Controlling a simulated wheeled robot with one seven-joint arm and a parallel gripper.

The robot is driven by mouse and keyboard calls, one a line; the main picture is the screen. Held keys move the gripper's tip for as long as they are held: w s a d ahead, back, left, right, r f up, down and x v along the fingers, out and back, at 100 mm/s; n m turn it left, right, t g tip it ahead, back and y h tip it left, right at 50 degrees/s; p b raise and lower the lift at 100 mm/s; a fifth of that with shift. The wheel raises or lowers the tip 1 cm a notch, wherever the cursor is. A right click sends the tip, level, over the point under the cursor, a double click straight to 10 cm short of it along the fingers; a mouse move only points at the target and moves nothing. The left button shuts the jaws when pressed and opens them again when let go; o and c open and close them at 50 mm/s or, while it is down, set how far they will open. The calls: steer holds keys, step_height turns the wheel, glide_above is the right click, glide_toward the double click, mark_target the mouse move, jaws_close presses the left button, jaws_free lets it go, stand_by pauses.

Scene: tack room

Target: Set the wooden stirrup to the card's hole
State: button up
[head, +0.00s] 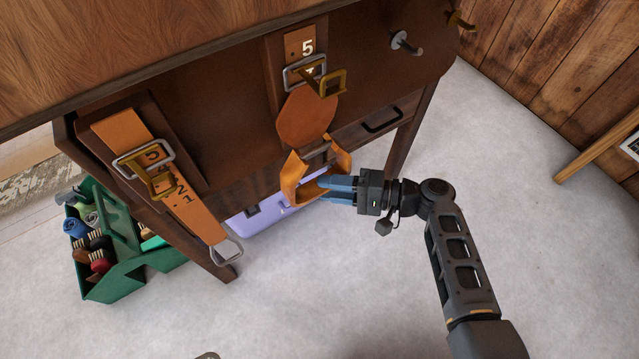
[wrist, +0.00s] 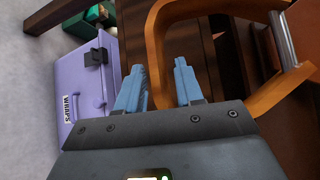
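The wooden stirrup (head: 290,180) hangs below a brown leather flap (head: 307,117) on the middle strap. Above it, that strap (head: 298,44) shows a 5 and runs through a silver buckle with a brass piece (head: 331,82) in front. My gripper (head: 322,188) is at the stirrup's lower right, its blue fingers apart. In the wrist view, one curved bar of the stirrup (wrist: 157,30) passes between my open fingers (wrist: 160,66), with a gap to the right finger. A white card (head: 631,147) is cut off at the right edge; its marking cannot be read.
Another numbered strap (head: 184,197) with a buckle hangs at left. A lilac box (head: 270,222) sits behind the stirrup; it reads WRAPS in the wrist view (wrist: 84,85). A green brush caddy (head: 120,278) stands at left. Pegs (head: 407,44) project at right.

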steer(key=v, duration=0.4)
steer(key=shift+s+d, duration=0.1)
steer(key=shift+d, duration=0.2)
